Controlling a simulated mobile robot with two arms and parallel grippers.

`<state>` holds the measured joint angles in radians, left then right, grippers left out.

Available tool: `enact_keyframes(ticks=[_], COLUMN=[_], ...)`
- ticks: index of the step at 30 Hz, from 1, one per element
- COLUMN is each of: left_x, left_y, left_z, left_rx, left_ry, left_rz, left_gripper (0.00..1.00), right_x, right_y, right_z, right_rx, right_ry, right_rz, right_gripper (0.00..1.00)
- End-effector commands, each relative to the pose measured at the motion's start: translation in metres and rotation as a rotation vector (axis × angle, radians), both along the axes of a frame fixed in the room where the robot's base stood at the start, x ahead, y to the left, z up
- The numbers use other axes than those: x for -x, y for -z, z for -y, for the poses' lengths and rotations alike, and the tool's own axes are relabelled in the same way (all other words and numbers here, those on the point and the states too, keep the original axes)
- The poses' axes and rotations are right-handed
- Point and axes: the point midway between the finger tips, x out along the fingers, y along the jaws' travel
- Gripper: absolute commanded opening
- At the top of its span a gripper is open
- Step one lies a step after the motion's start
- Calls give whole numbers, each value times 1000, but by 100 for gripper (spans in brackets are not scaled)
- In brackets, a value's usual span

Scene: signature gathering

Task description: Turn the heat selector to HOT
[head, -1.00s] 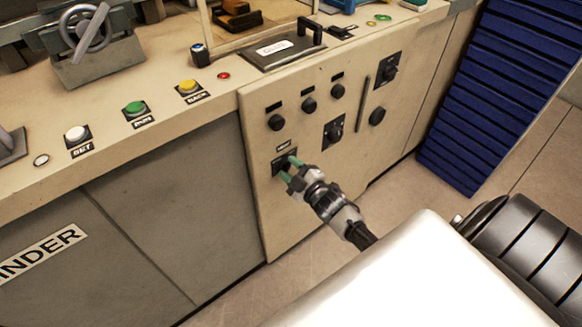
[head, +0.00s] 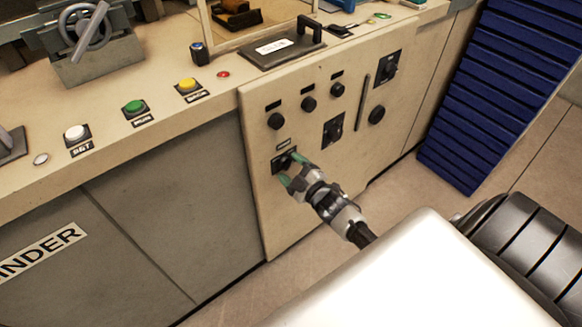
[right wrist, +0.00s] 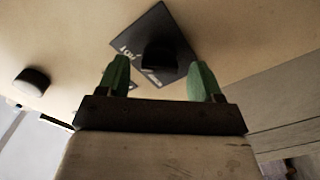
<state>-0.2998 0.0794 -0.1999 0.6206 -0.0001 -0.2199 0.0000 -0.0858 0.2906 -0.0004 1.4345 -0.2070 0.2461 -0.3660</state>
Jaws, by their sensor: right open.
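The heat selector (head: 284,160) appears to be the dark knob on a black plate, low on the left part of the beige panel. In the right wrist view its knob (right wrist: 160,55) sits on a tilted black plate (right wrist: 152,22) with white lettering too small to read surely. My right gripper (head: 291,168) is open at the selector. In the wrist view the green fingers of this gripper (right wrist: 160,72) are apart, one on each side of the knob; contact is not clear. The fingers partly hide the selector in the head view. My left gripper is not in view.
Above on the panel (head: 262,205) are several round knobs (head: 309,104), a second black-plated selector (head: 333,130) and a vertical handle (head: 362,97). White, green and yellow buttons (head: 134,107) line the counter. A blue slatted object (head: 490,110) stands to the right.

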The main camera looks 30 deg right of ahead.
Motion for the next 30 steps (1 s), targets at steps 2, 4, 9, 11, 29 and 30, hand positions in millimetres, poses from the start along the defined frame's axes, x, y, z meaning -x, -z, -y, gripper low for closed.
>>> enact_keyframes(ticks=[2,4,9,11,29,30], left_x=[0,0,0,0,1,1], left_y=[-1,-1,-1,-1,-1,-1], left_z=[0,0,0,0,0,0], left_rx=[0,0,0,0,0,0], left_ry=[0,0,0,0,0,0], left_rz=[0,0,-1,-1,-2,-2], left_gripper=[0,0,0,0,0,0], right_x=[12,24,59,70,102,102], right_y=[1,1,1,1,0,0], right_z=[1,2,5,6,8,8], right_rx=[0,0,-1,-1,-1,-1], right_ry=[0,0,0,1,0,0], right_rz=[-4,-4,-4,-4,-1,-1], right_gripper=[66,66,66,66,66,66])
